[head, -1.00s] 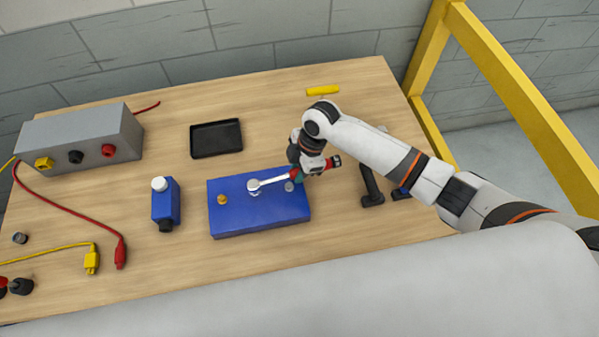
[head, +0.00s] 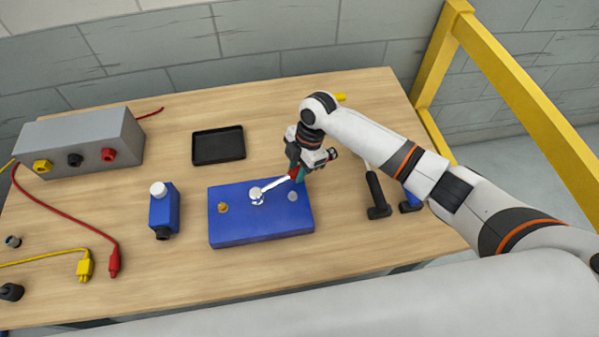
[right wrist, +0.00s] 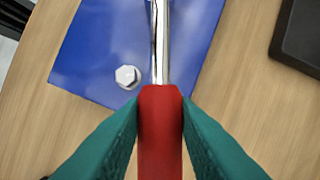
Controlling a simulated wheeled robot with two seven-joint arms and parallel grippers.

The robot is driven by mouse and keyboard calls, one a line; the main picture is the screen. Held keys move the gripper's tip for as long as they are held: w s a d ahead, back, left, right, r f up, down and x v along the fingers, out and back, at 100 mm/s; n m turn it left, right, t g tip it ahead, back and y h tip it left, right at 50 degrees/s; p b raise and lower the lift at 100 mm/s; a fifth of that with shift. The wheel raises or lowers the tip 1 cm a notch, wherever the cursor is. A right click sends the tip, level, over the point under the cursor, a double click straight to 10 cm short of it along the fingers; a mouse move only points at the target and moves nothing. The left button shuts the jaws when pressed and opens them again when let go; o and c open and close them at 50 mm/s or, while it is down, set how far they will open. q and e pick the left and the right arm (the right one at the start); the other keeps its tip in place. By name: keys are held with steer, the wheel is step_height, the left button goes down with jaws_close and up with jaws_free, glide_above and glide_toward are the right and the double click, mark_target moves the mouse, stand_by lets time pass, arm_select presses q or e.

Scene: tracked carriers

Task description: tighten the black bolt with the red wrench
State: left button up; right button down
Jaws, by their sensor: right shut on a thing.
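The red wrench, with a red handle and a bright metal shaft (head: 277,186), reaches over the blue block (head: 235,229). My right gripper (head: 298,172) is shut on its red handle (right wrist: 160,130); the teal fingers press both sides in the right wrist view. The wrench head (head: 256,193) is over the middle of the block, at a pale fitting whose top it covers. No black bolt can be made out; what is under the head is hidden. A brass bolt (head: 223,208) is at the block's left, a silver bolt (head: 293,196) at its right. My left gripper is out of view.
A blue bottle (head: 164,212) stands left of the block, and a black tray (head: 218,145) lies behind it. A black-handled tool (head: 376,193) lies to the right. A grey box (head: 85,140) with cables is at far left. A yellow frame (head: 430,70) edges the table's right.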

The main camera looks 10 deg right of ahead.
steer(key=shift+w+a+n+g+b, duration=0.15)
steer(key=shift+w+a+n+b, duration=0.2)
steer(key=shift+w+n+b, duration=0.4)
steer(key=shift+w+a+n+g+b, duration=0.15)
steer(key=shift+w+a+n+b, duration=0.25)
steer(key=shift+b, duration=0.5)
steer(key=w+a+n+b, duration=0.1)
steer(key=n+b, duration=0.1)
steer(key=b, duration=0.1)
steer(key=shift+w+a+h, duration=0.15)
steer(key=shift+w+h, duration=0.15)
steer(key=shift+w, duration=0.1)
steer(key=shift+r, duration=0.1)
steer(key=shift+s+d+m+p, duration=0.45)
steer(key=shift+d+p, duration=0.05)
steer(key=shift+p, duration=0.6)
